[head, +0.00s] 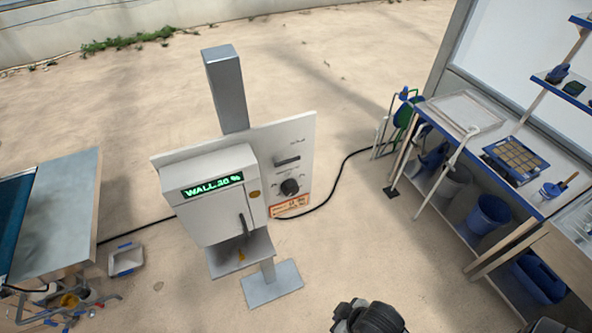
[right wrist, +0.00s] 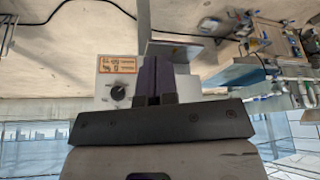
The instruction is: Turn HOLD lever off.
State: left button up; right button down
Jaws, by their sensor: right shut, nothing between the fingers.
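A white control panel (head: 300,140) stands on a grey post. It carries a grey bar-shaped handle (head: 287,161) under a small label and a round black knob (head: 290,187) below it. A white box (head: 205,208) on the panel has a green display reading "WALL.30 %" and a dark upright handle (head: 243,224). The small lettering is too fine to tell which part is marked HOLD. My right gripper (head: 368,318) is at the bottom edge, well apart from the panel. In the right wrist view its fingers (right wrist: 160,78) are shut and empty, partly covering the panel. My left gripper is out of view.
A bench (head: 540,205) with trays and blue buckets stands at the right. A grey-topped table (head: 70,205) is at the left. A black cable (head: 335,185) runs over the sandy floor. The floor between panel and bench is mostly clear.

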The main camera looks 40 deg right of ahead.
jog(key=w+f+m+t+y+b, duration=0.2)
jog(key=w+f+m+t+b, duration=0.25)
jog(key=w, duration=0.55)
jog(key=w+f+m+t+y+b, duration=0.1)
jog(key=w+f+t+y+b, duration=0.15)
jog(key=w+t+b, duration=0.55)
jog(key=w+d+r+m+t+h+b, duration=0.1)
jog(key=w+d+m+t+h+b, duration=0.2)
jog(key=d+m, duration=0.5)
jog(key=w+d+r+m+t+h+b, duration=0.2)
jog(key=w+d+m+t+h+b, duration=0.2)
jog(key=w+d+m+h+b, duration=0.2)
jog(key=w+d+m+h, duration=0.2)
jog(key=w+m, duration=0.1)
jog(key=shift+w+d, duration=0.3)
jog(key=shift+d, duration=0.1)
jog(key=shift+w+r+h, duration=0.1)
jog(key=shift+r+h, duration=0.05)
jog(key=shift+h, duration=0.1)
jog(key=p+x, duration=0.2)
jog(key=x, duration=1.1)
jog(key=shift+w+r+p, duration=0.2)
jog(key=shift+w+p, duration=0.1)
jog(key=shift+w, duration=0.05)
